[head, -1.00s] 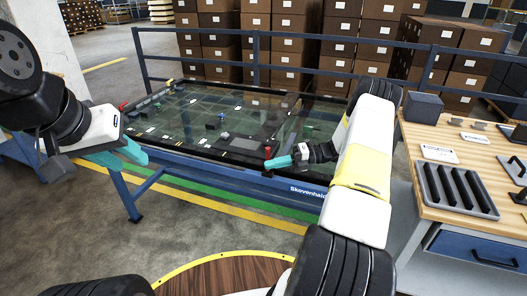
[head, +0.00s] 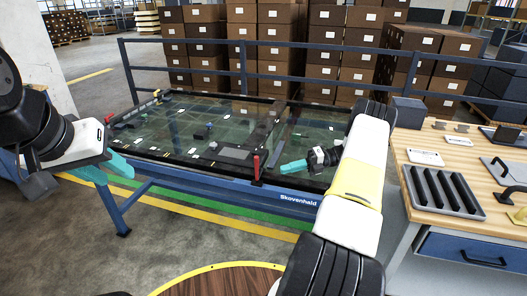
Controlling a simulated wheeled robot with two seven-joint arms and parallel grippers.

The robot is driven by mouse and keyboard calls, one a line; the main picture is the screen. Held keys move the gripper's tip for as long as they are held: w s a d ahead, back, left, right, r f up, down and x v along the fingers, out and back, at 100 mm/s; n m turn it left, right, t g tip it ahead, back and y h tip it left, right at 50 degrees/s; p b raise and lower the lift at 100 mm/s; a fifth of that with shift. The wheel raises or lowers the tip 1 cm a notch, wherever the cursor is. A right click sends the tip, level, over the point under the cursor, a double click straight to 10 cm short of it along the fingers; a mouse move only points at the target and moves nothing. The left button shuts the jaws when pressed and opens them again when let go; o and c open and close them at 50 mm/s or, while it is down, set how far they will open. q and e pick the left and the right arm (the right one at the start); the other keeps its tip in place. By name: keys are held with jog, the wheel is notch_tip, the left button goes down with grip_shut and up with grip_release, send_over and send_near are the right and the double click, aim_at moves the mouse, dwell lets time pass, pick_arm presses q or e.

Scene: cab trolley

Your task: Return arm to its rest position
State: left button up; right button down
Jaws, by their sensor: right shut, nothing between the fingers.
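My right arm reaches in from the lower right. Its gripper (head: 284,168) has teal fingers held together and empty, over the near right part of the glass-topped table (head: 215,170). It is just right of a red upright handle (head: 256,166) on the table's front edge, with a small gap visible between them. My left gripper (head: 104,172) has teal fingers apart and seemingly empty. It hangs at the left, in front of the table's near left corner. Its fingertips point down and to the right.
A wooden workbench (head: 450,145) at the right carries a grey slotted tray (head: 443,190), a dark box (head: 407,112) and papers. A blue rail (head: 290,43) runs behind the table, with stacked cartons (head: 280,15) beyond. Floor at the lower left is clear.

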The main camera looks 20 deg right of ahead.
jog(key=s+a+r+n+g+h, duration=0.1)
jog(key=s+a+r+n+h, duration=0.3)
jog(key=r, duration=0.3)
jog(key=s+a+r+n+h, duration=0.1)
jog(key=a+r+n+h, duration=0.1)
jog(key=a+r+n, duration=0.35)
jog(key=s+a+r+n+g+h, duration=0.1)
jog(key=s+a+r+n+h, duration=0.2)
jog(key=r+n, duration=0.5)
jog(key=s+a+r+n+t+h, duration=0.2)
jog(key=s+r+n+t, duration=0.1)
jog(key=s+n, duration=0.5)
jog(key=s+a+r+n+t+h, duration=0.2)
jog(key=s+r+n+t+h, duration=0.1)
jog(key=s+n, duration=0.6)
jog(key=shift+s+a+r+t, duration=0.2)
jog(key=shift+s+r+t, duration=0.3)
jog(key=shift+s+r, duration=0.15)
jog(key=shift+d, duration=0.1)
